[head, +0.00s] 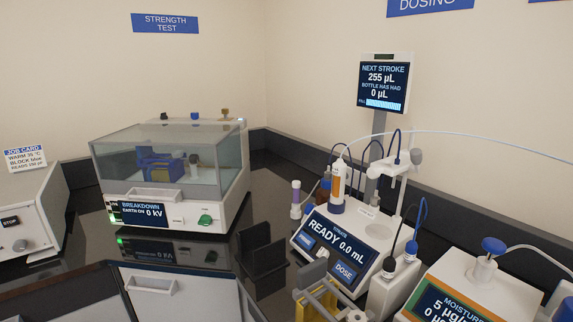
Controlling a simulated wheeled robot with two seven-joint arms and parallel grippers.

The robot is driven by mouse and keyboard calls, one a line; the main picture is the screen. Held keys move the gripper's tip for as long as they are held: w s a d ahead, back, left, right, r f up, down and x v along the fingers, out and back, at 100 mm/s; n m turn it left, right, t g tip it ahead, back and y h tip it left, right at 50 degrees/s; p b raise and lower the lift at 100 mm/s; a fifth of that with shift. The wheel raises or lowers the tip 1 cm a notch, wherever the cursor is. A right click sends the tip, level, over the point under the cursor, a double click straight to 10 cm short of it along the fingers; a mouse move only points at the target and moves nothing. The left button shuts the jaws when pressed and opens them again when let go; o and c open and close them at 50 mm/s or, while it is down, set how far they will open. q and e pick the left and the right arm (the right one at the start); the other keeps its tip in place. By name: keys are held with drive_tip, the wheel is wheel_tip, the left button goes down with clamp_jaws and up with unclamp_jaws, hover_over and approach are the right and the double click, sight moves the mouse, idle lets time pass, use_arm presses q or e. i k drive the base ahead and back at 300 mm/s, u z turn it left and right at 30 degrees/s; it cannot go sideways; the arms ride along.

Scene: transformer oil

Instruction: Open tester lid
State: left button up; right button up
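The tester stands at the left middle of the head view, with a white body (205,217) and a front display (147,213) reading "BREAKDOWN", "EARTH ON", "0 kV". Its clear box-shaped lid (120,165) is down over the chamber. A white handle (152,193) is at the lid's lower front edge. A blue block (158,163) and other small parts show through the lid. A green knob (205,220) is on the front right.
A dosing unit (330,240) reading "READY 0.0 mL" stands right of the tester, with a raised screen (384,88) behind it. A moisture unit (480,290) is at the lower right. A white box (30,215) is at the left. The glossy dark counter mirrors the tester.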

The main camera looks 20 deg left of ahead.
sight(224, 140)
drive_tip(key=k, duration=0.5)
drive_tip(key=u, duration=0.65)
drive_tip(key=i, duration=0.25)
drive_tip(key=u, duration=0.7)
